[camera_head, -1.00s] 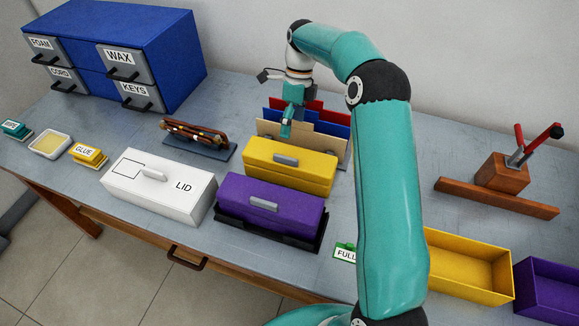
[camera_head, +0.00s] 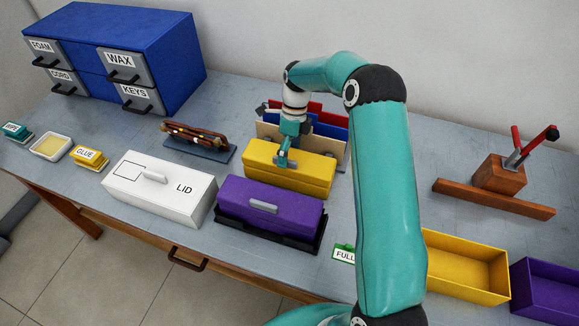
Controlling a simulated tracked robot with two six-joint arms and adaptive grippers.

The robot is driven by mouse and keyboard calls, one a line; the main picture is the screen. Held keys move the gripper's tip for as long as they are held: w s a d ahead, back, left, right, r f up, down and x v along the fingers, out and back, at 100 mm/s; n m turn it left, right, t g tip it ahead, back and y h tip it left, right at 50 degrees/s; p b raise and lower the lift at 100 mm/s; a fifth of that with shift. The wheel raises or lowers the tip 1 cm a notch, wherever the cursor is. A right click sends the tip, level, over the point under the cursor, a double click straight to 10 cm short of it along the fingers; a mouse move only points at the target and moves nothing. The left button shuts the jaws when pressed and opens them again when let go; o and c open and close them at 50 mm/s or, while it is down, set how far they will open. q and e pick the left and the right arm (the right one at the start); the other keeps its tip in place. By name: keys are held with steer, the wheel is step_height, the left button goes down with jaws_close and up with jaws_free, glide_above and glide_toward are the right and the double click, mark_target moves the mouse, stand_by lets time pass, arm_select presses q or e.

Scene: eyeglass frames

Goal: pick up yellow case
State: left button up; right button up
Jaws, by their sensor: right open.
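The yellow case (camera_head: 310,173) is a long closed box on the table, behind the purple case (camera_head: 250,195). My right gripper (camera_head: 285,160) points down at the yellow case's lid and is open. Its fingers are around or just over the grey handle, which they mostly hide. I cannot tell whether they touch it. The case rests level on the table. My left gripper is not in view.
A white LID box (camera_head: 185,195) stands left of the purple case. Coloured upright folders (camera_head: 330,120) stand behind the yellow case. Open yellow (camera_head: 465,270) and purple (camera_head: 545,295) bins sit at the right. A wooden stand with red-handled tool (camera_head: 497,175) is at the far right.

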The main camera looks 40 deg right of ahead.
steer(key=c, duration=1.5)
steer(key=shift+r, duration=0.15)
steer(key=shift+c, duration=0.2)
steer(key=shift+r, duration=0.6)
steer(key=shift+c, duration=0.5)
step_height(320, 180, up, 19)
steer(key=shift+f, duration=0.2)
